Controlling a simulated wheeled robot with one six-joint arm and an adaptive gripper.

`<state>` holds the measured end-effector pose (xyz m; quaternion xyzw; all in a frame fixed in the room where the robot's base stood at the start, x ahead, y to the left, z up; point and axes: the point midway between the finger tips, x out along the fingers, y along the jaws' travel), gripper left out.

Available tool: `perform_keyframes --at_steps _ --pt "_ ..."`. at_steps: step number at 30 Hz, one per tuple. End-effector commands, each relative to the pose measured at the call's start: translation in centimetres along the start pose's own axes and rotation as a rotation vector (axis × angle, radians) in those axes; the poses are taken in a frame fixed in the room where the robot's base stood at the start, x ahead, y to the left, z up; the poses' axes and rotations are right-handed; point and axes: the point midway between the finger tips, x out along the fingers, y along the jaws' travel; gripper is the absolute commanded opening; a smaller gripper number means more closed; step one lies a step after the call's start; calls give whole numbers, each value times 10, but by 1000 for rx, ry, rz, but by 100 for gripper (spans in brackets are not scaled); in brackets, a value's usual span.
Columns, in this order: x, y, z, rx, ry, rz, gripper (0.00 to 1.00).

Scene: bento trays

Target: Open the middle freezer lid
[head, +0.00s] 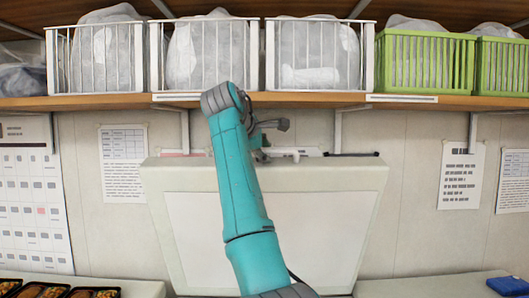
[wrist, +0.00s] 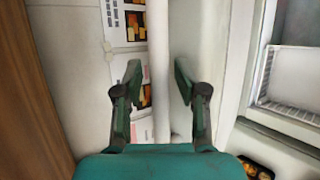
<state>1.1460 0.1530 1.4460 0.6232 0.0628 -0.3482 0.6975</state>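The middle freezer lid (head: 320,225) stands raised, close to upright, in front of the back wall in the head view, its pale inner panel facing me. My gripper (head: 264,152) is at the lid's top edge, partly hidden behind my own arm. In the wrist view my gripper (wrist: 158,82) has its two dark fingers apart, one on each side of a pale upright strip that looks like the lid's edge (wrist: 160,60). Gaps show between the strip and both fingertips. The freezer opening (wrist: 290,78) with a wire basket shows at the right.
Food trays (head: 40,290) lie at lower left. A blue object (head: 508,286) lies at lower right. Papers hang on the wall.

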Motion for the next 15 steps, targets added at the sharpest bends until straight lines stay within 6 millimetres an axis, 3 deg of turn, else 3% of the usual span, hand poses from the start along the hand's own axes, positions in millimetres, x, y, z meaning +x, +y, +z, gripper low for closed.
perform_keyframes --at_steps 10,15 --pt "-2 -1 -1 -1 0 -2 43" --pt "-22 0 -2 -1 2 1 43"
